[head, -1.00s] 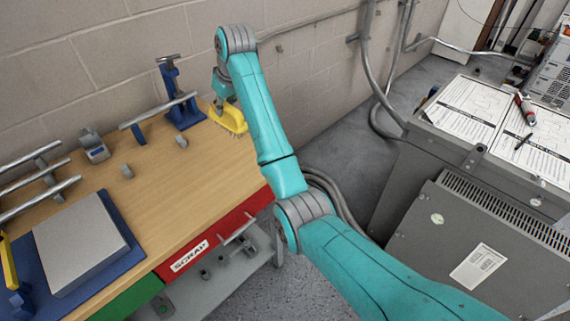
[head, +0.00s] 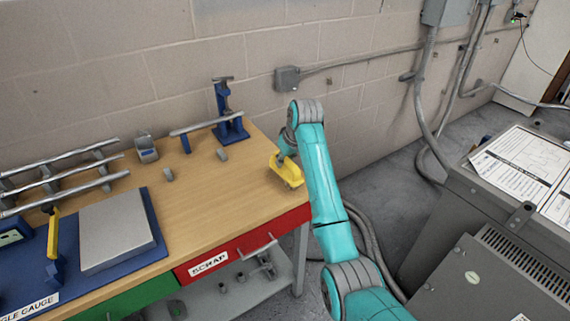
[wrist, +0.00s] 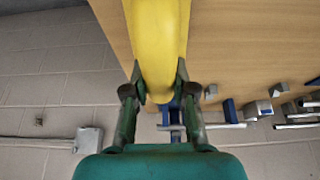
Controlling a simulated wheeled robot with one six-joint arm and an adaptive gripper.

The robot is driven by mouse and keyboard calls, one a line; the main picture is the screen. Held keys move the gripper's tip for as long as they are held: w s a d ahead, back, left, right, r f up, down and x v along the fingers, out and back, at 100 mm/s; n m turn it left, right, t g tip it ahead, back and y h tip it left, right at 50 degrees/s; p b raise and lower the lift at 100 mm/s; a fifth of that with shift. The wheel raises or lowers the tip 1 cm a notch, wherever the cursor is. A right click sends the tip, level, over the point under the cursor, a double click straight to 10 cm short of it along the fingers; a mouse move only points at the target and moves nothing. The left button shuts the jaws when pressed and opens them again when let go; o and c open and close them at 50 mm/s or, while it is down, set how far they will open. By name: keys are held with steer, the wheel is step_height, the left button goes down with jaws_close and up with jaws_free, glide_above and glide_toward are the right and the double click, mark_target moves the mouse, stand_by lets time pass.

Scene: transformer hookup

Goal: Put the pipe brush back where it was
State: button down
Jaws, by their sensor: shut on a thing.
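The pipe brush is a yellow brush (head: 290,172) at the right end of the wooden bench top (head: 215,190) in the head view. My gripper (head: 282,158) is shut on it from above. In the wrist view its smooth yellow back (wrist: 158,40) runs up the picture, and my gripper's two fingers (wrist: 160,84) press it from both sides. The brush is low over the bench near its right edge. I cannot tell whether it touches the wood.
A blue vise (head: 230,127) with a grey pipe stands at the back of the bench. A pipe rack (head: 60,178) and a grey plate on a blue mat (head: 115,230) are at the left. A red SCRAP drawer (head: 240,245) is below. The bench middle is mostly clear.

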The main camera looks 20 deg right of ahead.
steer(key=shift+f, duration=0.8)
steer(key=c, duration=1)
jaws_free()
steer(key=shift+f, duration=0.15)
steer(key=shift+o, duration=0.2)
steer(key=v, duration=1.2)
steer(key=shift+s+d, duration=0.1)
